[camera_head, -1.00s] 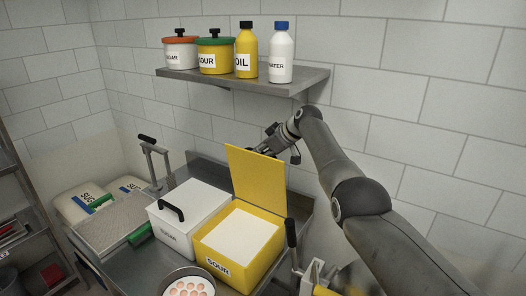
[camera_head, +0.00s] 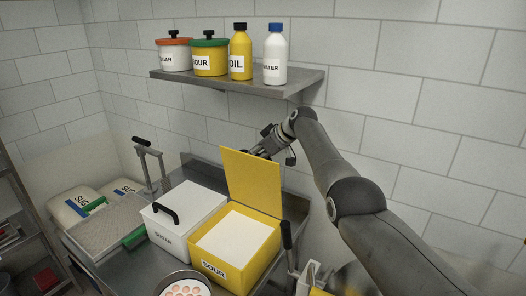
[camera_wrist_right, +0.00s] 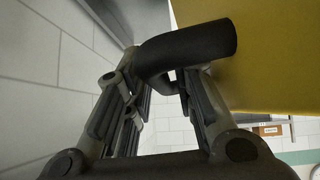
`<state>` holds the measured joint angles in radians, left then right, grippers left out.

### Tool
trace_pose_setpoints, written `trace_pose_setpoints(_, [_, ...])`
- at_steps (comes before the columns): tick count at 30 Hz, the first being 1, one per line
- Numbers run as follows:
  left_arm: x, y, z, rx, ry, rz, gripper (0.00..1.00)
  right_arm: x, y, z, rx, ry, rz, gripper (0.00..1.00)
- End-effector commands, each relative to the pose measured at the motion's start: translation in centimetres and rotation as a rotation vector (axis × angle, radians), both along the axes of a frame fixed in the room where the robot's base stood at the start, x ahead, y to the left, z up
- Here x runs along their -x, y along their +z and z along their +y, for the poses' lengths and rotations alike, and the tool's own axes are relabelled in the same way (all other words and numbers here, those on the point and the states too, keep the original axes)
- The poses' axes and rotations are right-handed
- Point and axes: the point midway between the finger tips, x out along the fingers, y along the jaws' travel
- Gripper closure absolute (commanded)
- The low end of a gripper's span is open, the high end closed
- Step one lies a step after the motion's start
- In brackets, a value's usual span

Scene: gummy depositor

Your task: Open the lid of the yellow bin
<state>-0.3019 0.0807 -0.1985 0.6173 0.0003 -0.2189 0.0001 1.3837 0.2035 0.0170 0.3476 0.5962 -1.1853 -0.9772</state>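The yellow bin (camera_head: 247,262), labelled SOUR, stands on the steel table, filled with white material. Its yellow lid (camera_head: 253,183) stands nearly upright at the bin's back edge, leaving the top uncovered. My right gripper (camera_head: 268,143) is behind the lid's upper part, partly hidden by it. In the right wrist view, the lid (camera_wrist_right: 265,60) fills the upper right, and its black handle (camera_wrist_right: 190,48) crosses in front of my right gripper's fingers (camera_wrist_right: 160,85). The fingers are apart, but their tips are hidden, so a grip on the handle cannot be confirmed. My left gripper is out of view.
A closed white bin (camera_head: 181,221) stands left of the yellow one. A bowl of round pieces (camera_head: 184,286) is in front. A wall shelf (camera_head: 237,83) with pots and bottles hangs above. A black-handled lever (camera_head: 287,237) stands right of the bin.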

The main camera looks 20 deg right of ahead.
Motion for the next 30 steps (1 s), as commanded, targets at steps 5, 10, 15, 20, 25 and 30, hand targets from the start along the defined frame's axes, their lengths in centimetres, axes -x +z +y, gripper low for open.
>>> trace_pose_setpoints(5, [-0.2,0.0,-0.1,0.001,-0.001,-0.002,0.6,0.4,0.6,-0.5,-0.001,-0.001,-0.002,0.76])
trace_pose_setpoints(10, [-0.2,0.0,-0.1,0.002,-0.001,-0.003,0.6,1.3,1.6,-1.0,0.0,0.0,-0.002,0.76])
trace_pose_setpoints(15, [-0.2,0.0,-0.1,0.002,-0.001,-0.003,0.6,2.6,3.2,-1.9,0.0,-0.002,-0.003,0.76])
trace_pose_setpoints(20, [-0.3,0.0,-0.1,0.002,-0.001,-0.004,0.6,4.1,5.0,-2.9,0.0,-0.001,-0.002,0.76])
trace_pose_setpoints(25, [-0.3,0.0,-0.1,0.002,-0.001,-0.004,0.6,5.7,6.8,-3.9,0.001,-0.001,0.0,0.76])
trace_pose_setpoints(30, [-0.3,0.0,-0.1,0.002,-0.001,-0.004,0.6,6.7,7.9,-4.5,0.0,0.0,0.002,0.76])
